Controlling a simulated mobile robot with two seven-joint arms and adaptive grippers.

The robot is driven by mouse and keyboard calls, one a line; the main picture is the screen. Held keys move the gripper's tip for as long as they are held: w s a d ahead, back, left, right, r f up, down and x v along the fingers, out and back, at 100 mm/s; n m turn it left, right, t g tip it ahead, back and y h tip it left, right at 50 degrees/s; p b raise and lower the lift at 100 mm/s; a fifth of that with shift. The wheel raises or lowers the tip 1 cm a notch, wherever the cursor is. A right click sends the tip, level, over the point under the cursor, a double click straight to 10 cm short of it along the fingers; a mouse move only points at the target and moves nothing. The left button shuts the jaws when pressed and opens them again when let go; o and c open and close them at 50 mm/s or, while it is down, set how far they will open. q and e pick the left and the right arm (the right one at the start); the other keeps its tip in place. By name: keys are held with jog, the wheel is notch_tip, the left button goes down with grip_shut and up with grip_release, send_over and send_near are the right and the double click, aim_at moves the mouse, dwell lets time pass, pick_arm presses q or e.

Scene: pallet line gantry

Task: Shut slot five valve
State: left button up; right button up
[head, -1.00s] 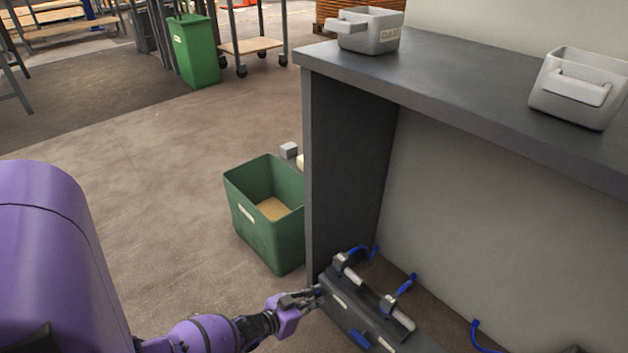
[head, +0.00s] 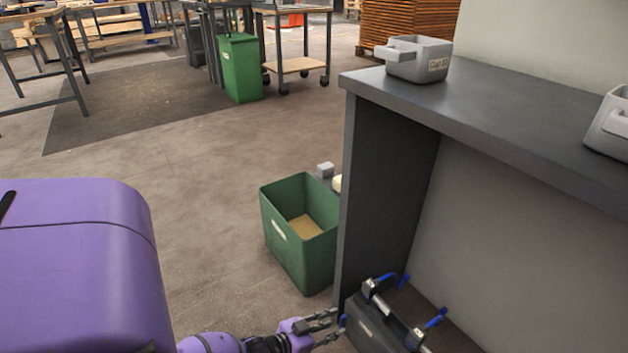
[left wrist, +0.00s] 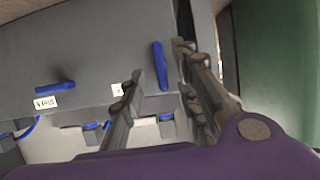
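A dark valve block (head: 366,332) stands low beside the bench's side panel. In the left wrist view its face (left wrist: 90,55) carries two blue levers. The lever at the right end (left wrist: 160,68) stands nearly upright, with a small white label (left wrist: 117,90) to its left that I cannot read surely. The other lever (left wrist: 55,88) lies nearly level above a white label (left wrist: 46,102). My left gripper (head: 334,325) is at the block's near end. Its fingers are open, one on each side of the upright lever (left wrist: 159,60); contact cannot be told. My right gripper is out of view.
A dark bench (head: 480,105) overhangs the block and carries grey bins (head: 420,62). A green crate (head: 285,245) stands on the floor left of the side panel (head: 385,200). Blue hoses or handles (head: 436,318) show behind the block. Open floor (head: 190,190) lies to the left.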

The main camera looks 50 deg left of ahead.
pick_arm(q)
jog(key=v, duration=0.9)
jog(key=shift+w, duration=0.1)
